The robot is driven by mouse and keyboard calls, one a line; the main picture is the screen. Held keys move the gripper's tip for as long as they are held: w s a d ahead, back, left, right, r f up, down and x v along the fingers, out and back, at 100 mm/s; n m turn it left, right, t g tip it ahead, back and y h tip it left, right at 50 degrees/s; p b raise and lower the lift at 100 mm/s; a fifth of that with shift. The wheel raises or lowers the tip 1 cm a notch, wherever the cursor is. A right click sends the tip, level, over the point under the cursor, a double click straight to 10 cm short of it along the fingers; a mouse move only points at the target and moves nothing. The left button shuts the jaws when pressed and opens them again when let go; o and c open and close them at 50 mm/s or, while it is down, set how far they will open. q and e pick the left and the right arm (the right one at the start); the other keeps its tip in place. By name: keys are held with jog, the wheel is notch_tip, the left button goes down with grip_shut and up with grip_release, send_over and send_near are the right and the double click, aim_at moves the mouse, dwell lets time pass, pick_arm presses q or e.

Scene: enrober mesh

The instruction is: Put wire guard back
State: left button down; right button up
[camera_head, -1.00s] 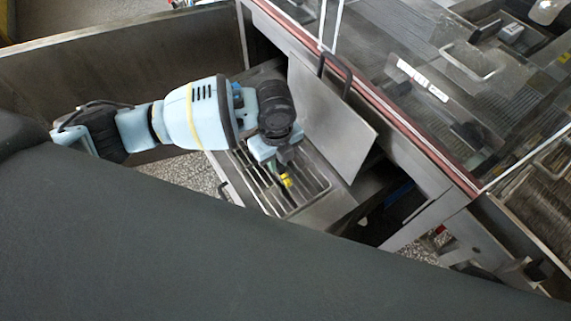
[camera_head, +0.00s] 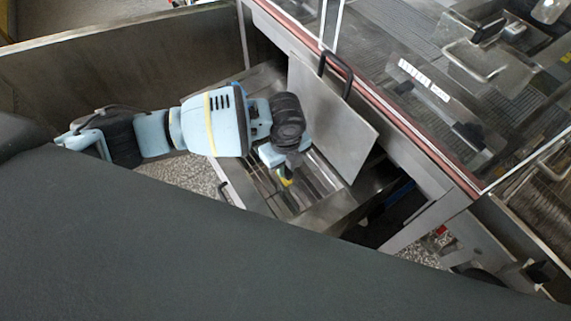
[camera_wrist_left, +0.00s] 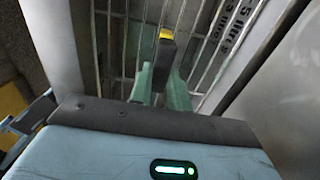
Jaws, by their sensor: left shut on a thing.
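The wire guard (camera_head: 318,176), a grid of metal bars, lies over the open metal box under the machine in the head view. Its bars also show in the wrist view (camera_wrist_left: 196,50). My left gripper (camera_head: 287,178) points down at the guard from above. In the wrist view its green fingers (camera_wrist_left: 160,84) are shut on a dark, yellow-topped grip (camera_wrist_left: 167,36) at the guard. The arm covers part of the guard, so I cannot tell whether it sits fully down. My right gripper is out of view.
A flat metal lid (camera_head: 328,115) with a black handle stands tilted open beside the guard. The enrober's mesh and clear cover (camera_head: 430,80) lie to the right, behind a reddish edge. A metal wall (camera_head: 130,70) runs behind my left arm.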

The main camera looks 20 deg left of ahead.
aim_at(286, 169)
pick_arm(q)
jog(key=shift+f, duration=0.1)
jog(key=c, duration=1.5)
grip_release()
jog(key=shift+o, duration=0.9)
notch_tip(286, 169, up, 12)
jog(key=p, duration=0.1)
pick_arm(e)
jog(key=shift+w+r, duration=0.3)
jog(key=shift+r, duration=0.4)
